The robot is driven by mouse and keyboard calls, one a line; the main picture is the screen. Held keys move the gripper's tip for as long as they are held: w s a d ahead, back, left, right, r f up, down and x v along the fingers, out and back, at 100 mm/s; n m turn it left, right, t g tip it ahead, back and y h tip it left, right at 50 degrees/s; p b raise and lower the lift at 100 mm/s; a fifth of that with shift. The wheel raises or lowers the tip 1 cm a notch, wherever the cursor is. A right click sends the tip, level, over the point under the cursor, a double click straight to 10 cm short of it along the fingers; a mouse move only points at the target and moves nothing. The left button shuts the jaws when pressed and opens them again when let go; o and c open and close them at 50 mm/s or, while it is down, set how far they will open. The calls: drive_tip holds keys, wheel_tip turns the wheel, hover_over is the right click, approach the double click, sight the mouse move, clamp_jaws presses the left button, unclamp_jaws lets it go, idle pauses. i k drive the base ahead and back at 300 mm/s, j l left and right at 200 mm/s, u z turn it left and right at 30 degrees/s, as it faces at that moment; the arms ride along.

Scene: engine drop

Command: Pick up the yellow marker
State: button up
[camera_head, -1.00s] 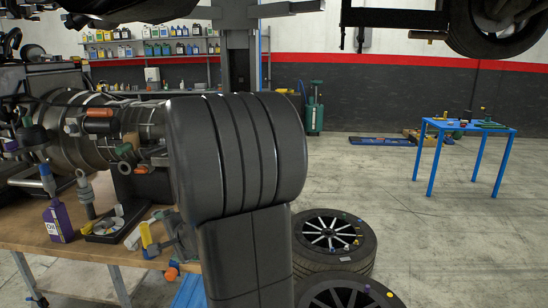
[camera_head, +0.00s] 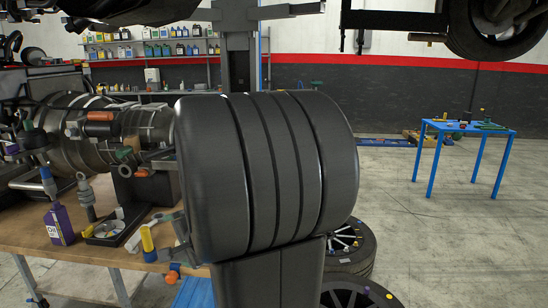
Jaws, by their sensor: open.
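A small upright yellow cylinder (camera_head: 148,242), which looks like the yellow marker, stands at the front edge of the wooden workbench (camera_head: 88,238). My gripper (camera_head: 160,237) is grey and shows just to the right of it, beside my large dark arm links. The jaws are open, with the yellow cylinder close to the fingertips. Whether it is between the fingers or touching them, I cannot tell. My arm hides the gripper's rear part and the bench to the right.
Wheels (camera_head: 352,250) are stacked on the floor to the right.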

sight(146, 237)
drive_tip(key=i+l, duration=0.2)
drive_tip(key=l, duration=0.15)
drive_tip(key=i+l, duration=0.2)
drive_tip(key=l, duration=0.15)
drive_tip(key=u, duration=1.2)
drive_tip(key=i+u, duration=0.2)
drive_tip(key=u, duration=0.2)
drive_tip(key=i, duration=0.45)
